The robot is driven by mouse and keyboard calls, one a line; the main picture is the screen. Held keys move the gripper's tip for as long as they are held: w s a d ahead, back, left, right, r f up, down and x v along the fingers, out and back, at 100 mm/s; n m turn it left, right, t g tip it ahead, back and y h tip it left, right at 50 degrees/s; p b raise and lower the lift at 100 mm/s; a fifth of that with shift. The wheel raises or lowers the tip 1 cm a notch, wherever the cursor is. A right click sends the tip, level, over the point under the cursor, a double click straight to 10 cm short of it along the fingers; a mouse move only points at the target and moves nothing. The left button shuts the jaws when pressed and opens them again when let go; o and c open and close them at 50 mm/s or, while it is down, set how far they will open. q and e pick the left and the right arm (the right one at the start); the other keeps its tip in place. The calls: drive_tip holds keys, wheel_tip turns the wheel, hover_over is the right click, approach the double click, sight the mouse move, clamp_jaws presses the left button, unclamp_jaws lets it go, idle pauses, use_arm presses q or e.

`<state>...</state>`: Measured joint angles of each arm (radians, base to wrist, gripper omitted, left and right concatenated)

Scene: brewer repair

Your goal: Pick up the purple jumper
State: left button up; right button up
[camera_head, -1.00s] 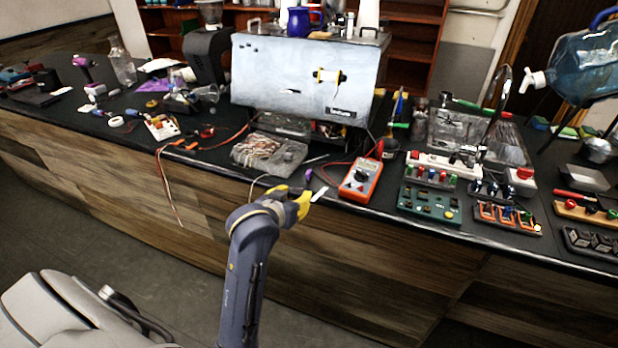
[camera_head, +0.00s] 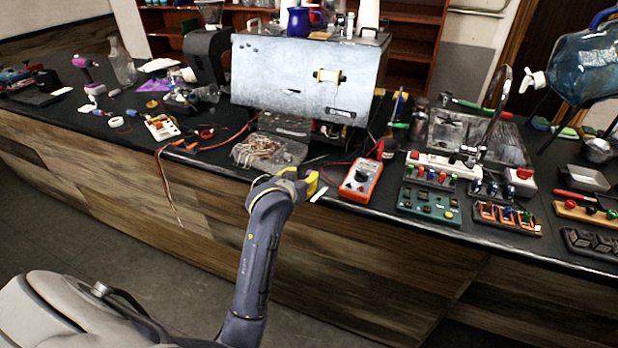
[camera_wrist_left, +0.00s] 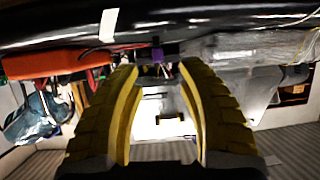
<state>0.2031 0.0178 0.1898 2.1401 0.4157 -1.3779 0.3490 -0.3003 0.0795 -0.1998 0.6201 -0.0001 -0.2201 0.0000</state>
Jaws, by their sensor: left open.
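The purple jumper (camera_wrist_left: 157,55) shows in the left wrist view as a small purple piece between the tips of my yellow fingers, at the counter's front edge. I cannot tell whether the fingers touch it. In the head view it is hidden behind my left gripper (camera_head: 304,181). My left gripper, which also fills the middle of the wrist view (camera_wrist_left: 160,70), is open, with one finger on each side of the jumper. My right gripper is not in view.
An orange multimeter (camera_head: 361,181) lies just right of the gripper, with a small white strip (camera_head: 319,194) between them. The metal brewer (camera_head: 300,75) stands behind. Button boards (camera_head: 430,203) crowd the counter's right.

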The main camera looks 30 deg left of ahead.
sight(308, 173)
use_arm(q)
drive_tip(key=shift+x, duration=3)
drive_tip(key=shift+c, duration=0.3)
clamp_jaws()
